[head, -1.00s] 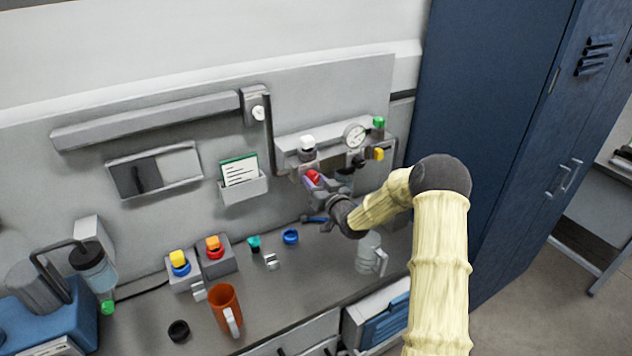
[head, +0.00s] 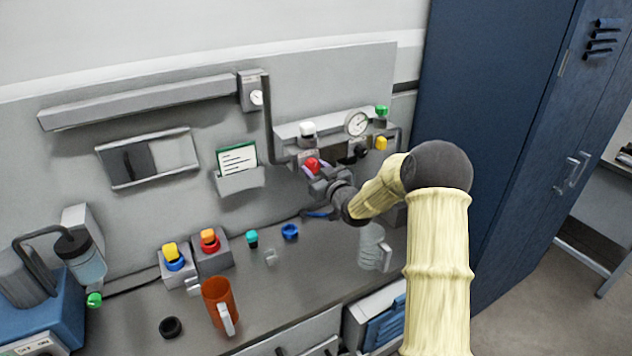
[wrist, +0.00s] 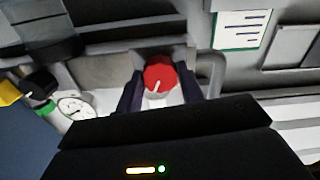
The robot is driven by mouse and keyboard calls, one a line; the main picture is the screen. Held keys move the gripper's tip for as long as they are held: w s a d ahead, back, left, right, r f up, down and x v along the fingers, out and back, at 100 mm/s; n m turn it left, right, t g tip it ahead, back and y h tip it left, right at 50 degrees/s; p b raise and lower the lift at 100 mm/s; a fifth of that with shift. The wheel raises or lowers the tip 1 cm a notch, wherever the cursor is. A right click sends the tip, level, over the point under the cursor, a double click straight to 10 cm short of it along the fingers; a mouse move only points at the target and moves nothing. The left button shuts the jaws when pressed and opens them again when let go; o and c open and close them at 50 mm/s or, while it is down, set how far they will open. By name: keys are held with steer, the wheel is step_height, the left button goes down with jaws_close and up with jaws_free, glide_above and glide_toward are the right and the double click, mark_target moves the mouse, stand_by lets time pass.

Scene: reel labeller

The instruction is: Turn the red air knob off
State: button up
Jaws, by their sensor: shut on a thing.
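The red air knob (head: 312,165) sits on the front of the grey air unit (head: 290,132) on the back panel. The fingers are shut on the knob.
A clear jug (head: 371,248) stands below my arm. An orange mug (head: 219,304) stands further left.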

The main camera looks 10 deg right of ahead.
steer(key=n+b, duration=0.1)
steer(key=b, duration=0.1)
steer(key=n+b, duration=0.2)
steer(key=b, duration=0.1)
steer(key=n+b, duration=0.1)
steer(key=b, duration=0.2)
steer(key=shift+f+n, duration=0.25)
steer(key=shift+n, duration=0.15)
steer(key=n+b, duration=0.4)
steer(key=b, duration=0.2)
steer(key=shift+b, duration=0.4)
steer(key=n+b, duration=0.3)
steer(key=b, duration=0.1)
steer(key=shift+r, duration=0.15)
steer(key=shift+r+n+b, duration=0.2)
steer(key=shift+n+b, duration=1.05)
steer(key=shift+n, duration=0.05)
steer(key=shift+r, duration=0.1)
steer(key=o, duration=1)
steer(key=shift+w, duration=0.1)
steer(key=shift+a, duration=0.1)
steer(key=shift+f, duration=0.2)
